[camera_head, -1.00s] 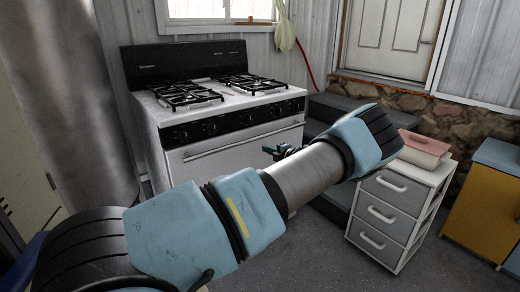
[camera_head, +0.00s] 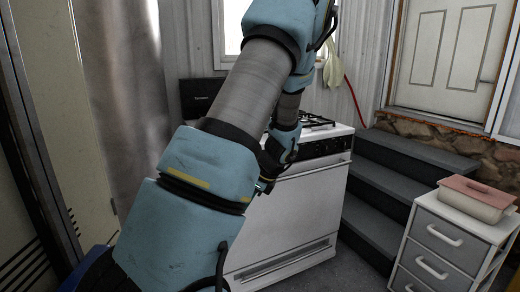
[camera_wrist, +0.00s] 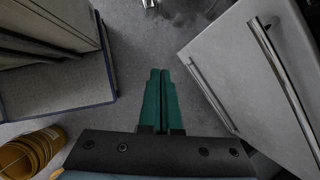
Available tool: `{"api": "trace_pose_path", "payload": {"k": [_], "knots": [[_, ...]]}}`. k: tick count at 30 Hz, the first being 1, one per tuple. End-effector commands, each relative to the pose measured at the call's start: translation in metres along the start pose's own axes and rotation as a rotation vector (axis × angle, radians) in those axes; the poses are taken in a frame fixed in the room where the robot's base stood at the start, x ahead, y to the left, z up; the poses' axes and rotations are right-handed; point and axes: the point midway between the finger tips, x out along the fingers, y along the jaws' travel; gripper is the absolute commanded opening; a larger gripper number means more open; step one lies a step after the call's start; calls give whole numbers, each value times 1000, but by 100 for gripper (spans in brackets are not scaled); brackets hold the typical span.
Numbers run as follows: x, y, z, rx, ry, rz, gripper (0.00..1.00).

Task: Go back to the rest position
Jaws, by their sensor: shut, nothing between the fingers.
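My gripper shows in the wrist view (camera_wrist: 160,75). Its two green fingers lie side by side, shut, with nothing between them, above the grey floor (camera_wrist: 140,40). In the head view my blue and grey arm is raised and folded in front of the stove (camera_head: 300,215), hiding much of the cooktop. The gripper itself cannot be made out clearly there.
A drawer unit (camera_head: 437,235) with a pink-lidded box (camera_head: 478,197) stands at the right, beside grey steps (camera_head: 395,190) below a door (camera_head: 446,55). In the wrist view, a white appliance with long handles (camera_wrist: 235,85) is at the right and yellow buckets (camera_wrist: 30,152) are at lower left.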

Motion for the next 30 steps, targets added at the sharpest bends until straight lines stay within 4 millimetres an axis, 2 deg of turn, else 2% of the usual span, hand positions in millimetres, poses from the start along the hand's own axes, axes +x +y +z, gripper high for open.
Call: {"api": "trace_pose_path", "payload": {"k": [1, 3, 9, 12, 15, 21, 30], "knots": [[-13, 19, 11, -177, 68, 21, 0], [-28, 43, 17, -419, 149, 58, 0], [-75, 106, 32, -1082, 323, 183, 0], [-94, 132, 36, -1353, 373, 243, 0], [-106, 150, 38, -1550, 403, 289, 0], [-114, 165, 39, -1720, 422, 331, 0], [-114, 165, 38, -1725, 422, 333, 0]]}}
